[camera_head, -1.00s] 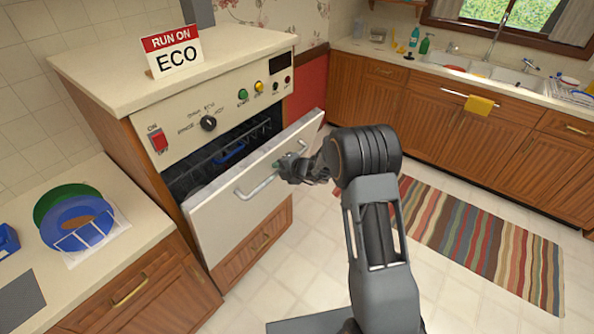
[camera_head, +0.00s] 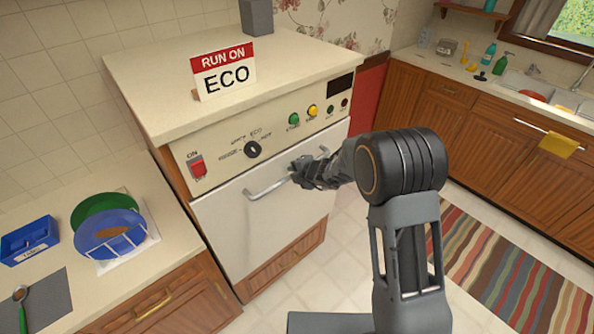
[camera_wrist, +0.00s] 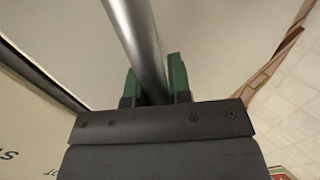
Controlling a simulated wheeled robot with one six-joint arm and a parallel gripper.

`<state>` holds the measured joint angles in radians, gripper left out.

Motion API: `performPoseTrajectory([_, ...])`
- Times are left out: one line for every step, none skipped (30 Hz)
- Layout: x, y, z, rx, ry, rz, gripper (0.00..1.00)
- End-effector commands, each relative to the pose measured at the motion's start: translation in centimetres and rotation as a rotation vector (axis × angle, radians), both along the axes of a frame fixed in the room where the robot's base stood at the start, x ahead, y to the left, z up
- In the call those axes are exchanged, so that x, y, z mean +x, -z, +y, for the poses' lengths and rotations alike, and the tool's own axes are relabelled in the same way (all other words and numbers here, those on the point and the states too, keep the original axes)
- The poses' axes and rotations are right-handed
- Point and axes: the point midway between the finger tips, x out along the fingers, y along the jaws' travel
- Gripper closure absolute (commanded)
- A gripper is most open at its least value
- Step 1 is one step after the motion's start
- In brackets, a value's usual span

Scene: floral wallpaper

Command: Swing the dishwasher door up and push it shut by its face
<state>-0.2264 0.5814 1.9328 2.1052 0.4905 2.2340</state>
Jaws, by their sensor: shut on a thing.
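The dishwasher door (camera_head: 262,228) is a cream panel that stands upright, nearly flush with the front, just below the control panel (camera_head: 225,160). I cannot tell whether it is latched. A metal bar handle (camera_head: 265,190) runs across its upper part. My gripper (camera_head: 297,172) is at the middle of the handle. In the wrist view, the green fingertips of my gripper (camera_wrist: 157,78) sit on either side of the handle bar (camera_wrist: 140,40), shut on it. The rack inside is hidden behind the door.
A "RUN ON ECO" sign (camera_head: 226,80) stands on the dishwasher's top. A plate rack with blue and green plates (camera_head: 110,235) and a blue tray (camera_head: 30,241) sit on the left counter. A striped rug (camera_head: 515,268) lies on the floor at the right.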

Motion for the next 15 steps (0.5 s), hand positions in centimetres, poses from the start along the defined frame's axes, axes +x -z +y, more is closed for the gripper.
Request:
performPoseTrajectory([-0.27, 0.8, -0.2, -0.01, 0.002, 0.014, 1.0])
performPoseTrajectory([-0.27, 0.82, -0.22, -0.01, 0.002, 0.014, 1.0])
performPoseTrajectory([-0.28, 0.84, -0.25, -0.009, 0.002, 0.015, 1.0])
performPoseTrajectory([-0.28, 0.85, -0.26, -0.01, 0.002, 0.015, 1.0])
performPoseTrajectory([-0.28, 0.86, -0.27, -0.01, 0.002, 0.015, 0.8])
performPoseTrajectory([-0.28, 0.86, -0.29, -0.01, 0.002, 0.015, 0.76])
performPoseTrajectory([-0.28, 0.86, -0.3, -0.009, 0.002, 0.015, 0.73])
performPoseTrajectory([-0.27, 0.84, -0.3, -0.009, 0.002, 0.015, 0.71])
performPoseTrajectory([-0.25, 0.8, -0.3, -0.009, 0.003, 0.014, 0.67])
performPoseTrajectory([-0.23, 0.78, -0.3, -0.008, 0.003, 0.013, 0.64])
performPoseTrajectory([-0.22, 0.75, -0.3, -0.008, 0.004, 0.013, 0.61])
performPoseTrajectory([-0.2, 0.69, -0.29, -0.006, 0.004, 0.012, 0.57])
performPoseTrajectory([-0.18, 0.65, -0.29, -0.006, 0.004, 0.012, 0.56])
performPoseTrajectory([-0.16, 0.6, -0.28, -0.006, 0.003, 0.011, 0.56])
performPoseTrajectory([-0.13, 0.54, -0.27, -0.005, 0.003, 0.009, 0.56])
